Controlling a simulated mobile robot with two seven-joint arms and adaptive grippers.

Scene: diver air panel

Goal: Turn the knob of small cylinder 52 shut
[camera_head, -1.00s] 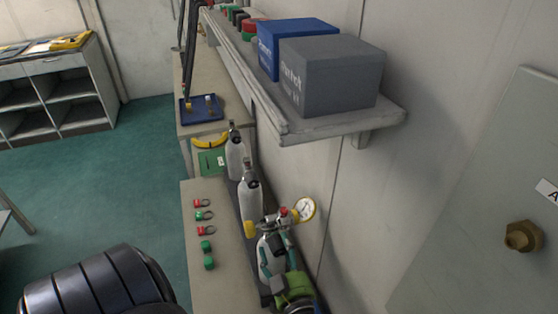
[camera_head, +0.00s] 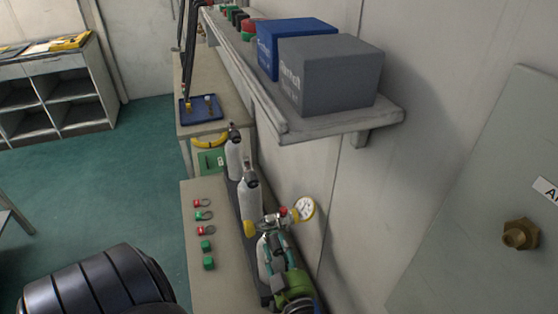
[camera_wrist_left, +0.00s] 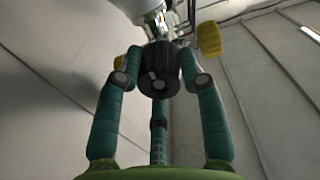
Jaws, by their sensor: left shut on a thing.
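My left gripper (camera_head: 274,238) has teal fingers and a green palm, and is at the nearest white cylinder (camera_head: 263,258) in the head view. In the left wrist view, the three fingers of my left gripper (camera_wrist_left: 160,78) are closed around a black knob (camera_wrist_left: 158,82) with a pale mark on its face. The fingers hide part of the cylinder, and I cannot read its number. A yellow knob (camera_head: 250,229) is beside the fingers; it also shows in the left wrist view (camera_wrist_left: 209,39). My right gripper is not in view.
Two more white cylinders (camera_head: 250,200) (camera_head: 234,158) stand behind along the wall. A round gauge (camera_head: 305,208) is close to the fingers. Several red and green rings and caps (camera_head: 205,216) lie on the bench (camera_head: 228,285). A shelf (camera_head: 340,125) with boxes overhangs at the right.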

